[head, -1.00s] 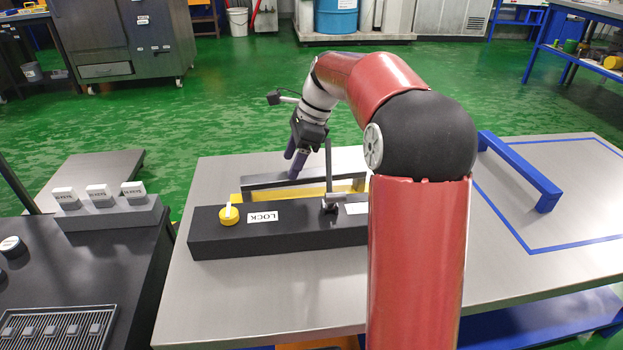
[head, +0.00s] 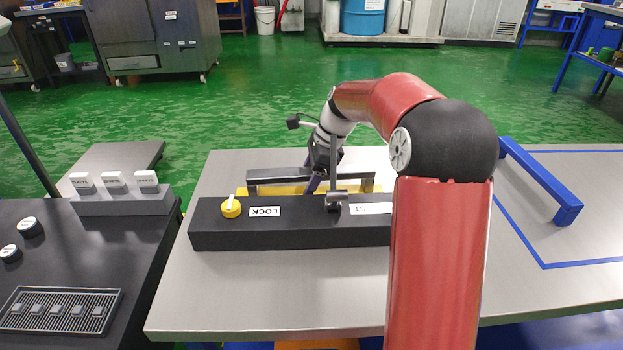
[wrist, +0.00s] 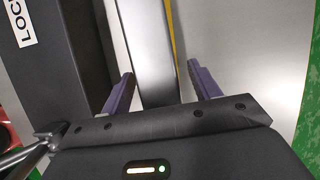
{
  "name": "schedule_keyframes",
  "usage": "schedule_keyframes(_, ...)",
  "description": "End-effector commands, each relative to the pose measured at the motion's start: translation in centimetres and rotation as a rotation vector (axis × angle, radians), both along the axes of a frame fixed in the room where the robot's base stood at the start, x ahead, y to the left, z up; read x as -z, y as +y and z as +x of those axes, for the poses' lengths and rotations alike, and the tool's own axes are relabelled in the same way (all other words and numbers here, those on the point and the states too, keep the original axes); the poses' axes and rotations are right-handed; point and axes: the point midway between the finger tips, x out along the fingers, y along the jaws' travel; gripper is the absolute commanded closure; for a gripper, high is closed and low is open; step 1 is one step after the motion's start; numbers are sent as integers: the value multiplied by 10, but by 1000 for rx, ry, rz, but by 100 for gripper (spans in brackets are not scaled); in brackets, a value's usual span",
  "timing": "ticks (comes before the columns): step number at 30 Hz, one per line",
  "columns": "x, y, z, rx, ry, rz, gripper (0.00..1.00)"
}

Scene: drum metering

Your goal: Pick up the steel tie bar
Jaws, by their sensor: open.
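The steel tie bar (head: 278,175) is a long grey bar lying left to right behind a black block, over a yellow base (head: 241,191). In the wrist view the bar (wrist: 146,45) runs up the picture between the two purple fingers. My gripper (head: 315,184) is at the middle of the bar, partly hidden by the upright lever. In the wrist view my gripper (wrist: 161,75) is open, one finger on each side of the bar, with gaps visible. The bar's right end is close to my red arm.
A blue raised bar (head: 540,182) stands at the right by a blue taped outline. The table's front left is clear.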

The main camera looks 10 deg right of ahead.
Motion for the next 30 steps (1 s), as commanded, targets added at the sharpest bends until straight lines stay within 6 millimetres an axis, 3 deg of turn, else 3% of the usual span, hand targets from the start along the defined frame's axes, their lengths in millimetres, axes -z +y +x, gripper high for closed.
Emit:
schedule_keyframes(8,5,2,0,1,-1,0,38)
schedule_keyframes(23,4,2,0,1,-1,0,100)
schedule_keyframes(30,3,2,1,1,-3,1,100)
